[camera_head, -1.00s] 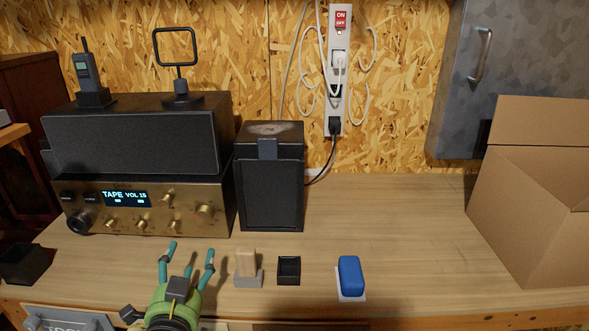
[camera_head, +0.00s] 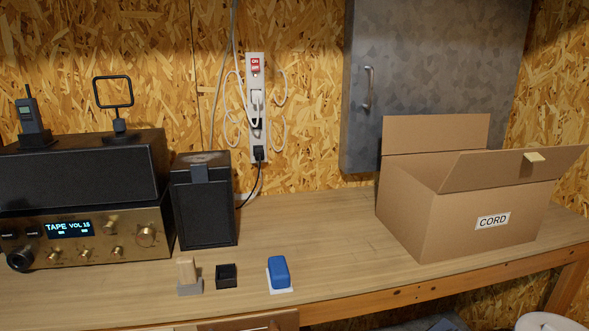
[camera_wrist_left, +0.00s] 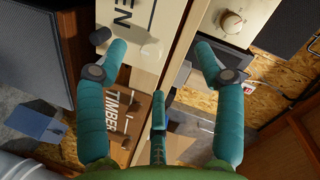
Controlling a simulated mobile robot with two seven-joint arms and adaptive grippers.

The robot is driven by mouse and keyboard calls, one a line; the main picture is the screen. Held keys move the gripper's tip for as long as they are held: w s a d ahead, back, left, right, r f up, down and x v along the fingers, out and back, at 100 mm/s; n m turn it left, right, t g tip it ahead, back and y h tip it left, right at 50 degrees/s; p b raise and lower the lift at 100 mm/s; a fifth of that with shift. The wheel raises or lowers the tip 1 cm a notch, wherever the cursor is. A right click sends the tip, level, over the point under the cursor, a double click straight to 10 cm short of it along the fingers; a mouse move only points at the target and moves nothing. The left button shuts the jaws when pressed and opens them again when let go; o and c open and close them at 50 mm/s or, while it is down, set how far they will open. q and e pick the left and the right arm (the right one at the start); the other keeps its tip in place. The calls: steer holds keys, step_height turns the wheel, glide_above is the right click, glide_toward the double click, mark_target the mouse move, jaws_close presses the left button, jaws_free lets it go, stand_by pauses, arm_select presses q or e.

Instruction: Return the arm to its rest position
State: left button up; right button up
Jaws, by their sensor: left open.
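My left gripper (camera_wrist_left: 160,75) shows only in the left wrist view. Its teal fingers are spread apart, with a third finger between them lower down, and nothing is held. Behind it are a pale panel with dark letters (camera_wrist_left: 130,18), a wooden panel labelled TIMBER (camera_wrist_left: 128,112) and a brass-coloured front with a knob (camera_wrist_left: 225,28). Neither gripper shows in the head view, and my right gripper is in no view.
On the bench (camera_head: 330,235) are a wooden block in a grey holder (camera_head: 187,272), a small black tray (camera_head: 226,276), a blue block on a white card (camera_head: 279,272), a speaker (camera_head: 205,205), a stereo (camera_head: 85,235) and an open CORD box (camera_head: 455,225). Mid-bench is clear.

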arm_select(q)
steer(key=s+d+f+g+h, duration=0.1)
steer(key=s+f+g, duration=0.25)
steer(key=f, duration=0.75)
steer(key=s+d+f+n+g+h, duration=0.15)
steer(key=s+f, duration=0.35)
steer(key=f, duration=0.6)
steer(key=s+d+f+g, duration=0.1)
steer(key=s+f+g, duration=0.25)
steer(key=f, duration=0.75)
steer(key=s+d+f+g, duration=0.1)
steer(key=s+d+f, duration=0.1)
steer(key=s+f, duration=0.3)
steer(key=s+d+f+n+g+h, duration=0.1)
steer(key=s+f, duration=0.4)
steer(key=s, duration=0.8)
steer(key=s+d+f+n+g+h, duration=0.1)
steer(key=s+d+f+g, duration=0.2)
steer(key=s, duration=0.6)
step_height(320, 180, down, 2)
steer(key=shift+f, duration=0.2)
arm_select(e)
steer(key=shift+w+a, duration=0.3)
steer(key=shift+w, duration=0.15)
